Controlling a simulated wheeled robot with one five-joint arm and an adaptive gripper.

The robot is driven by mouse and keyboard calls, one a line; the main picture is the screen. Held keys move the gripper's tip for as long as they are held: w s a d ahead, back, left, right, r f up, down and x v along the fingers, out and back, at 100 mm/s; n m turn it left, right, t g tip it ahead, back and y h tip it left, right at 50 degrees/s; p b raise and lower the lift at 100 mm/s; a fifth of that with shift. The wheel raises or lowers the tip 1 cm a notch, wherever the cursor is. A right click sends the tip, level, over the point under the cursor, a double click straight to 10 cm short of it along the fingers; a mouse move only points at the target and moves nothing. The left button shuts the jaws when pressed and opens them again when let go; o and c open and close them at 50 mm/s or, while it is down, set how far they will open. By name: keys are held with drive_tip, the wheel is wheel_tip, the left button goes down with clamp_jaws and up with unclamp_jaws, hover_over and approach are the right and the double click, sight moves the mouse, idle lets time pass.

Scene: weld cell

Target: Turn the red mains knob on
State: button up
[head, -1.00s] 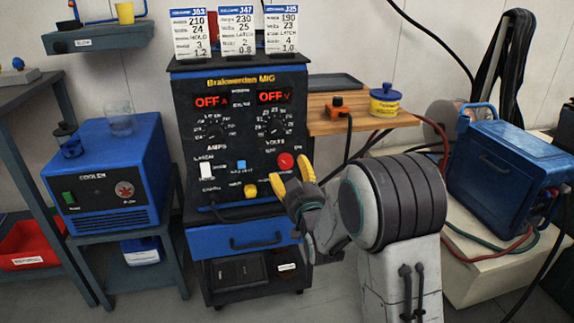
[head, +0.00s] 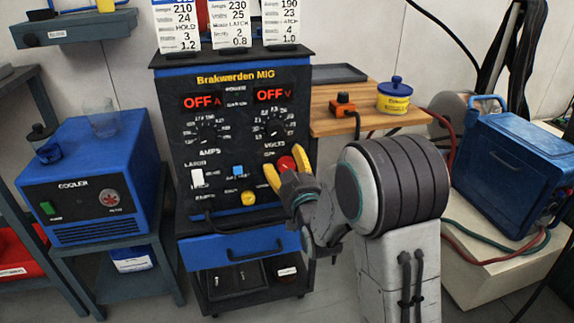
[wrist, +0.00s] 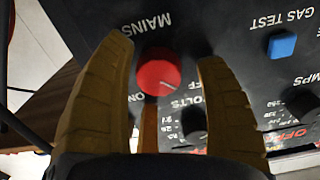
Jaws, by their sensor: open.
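The red mains knob (head: 287,163) is on the lower right of the black Brakwerden MIG welder panel (head: 225,140). In the wrist view the knob (wrist: 158,72) is round, with a pale pointer line, under the label MAINS; an ON label shows beside it, partly hidden. Both welder displays (head: 202,101) read OFF. My gripper (head: 287,167) is open, with its yellow fingers either side of the knob in the head view. In the wrist view the fingers (wrist: 155,75) flank the knob, with gaps on both sides. I cannot tell how far the fingertips are from the panel.

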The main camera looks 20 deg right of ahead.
drive_tip(key=c, duration=0.8)
drive_tip(key=shift+r, duration=0.2)
drive_tip(key=c, duration=0.4)
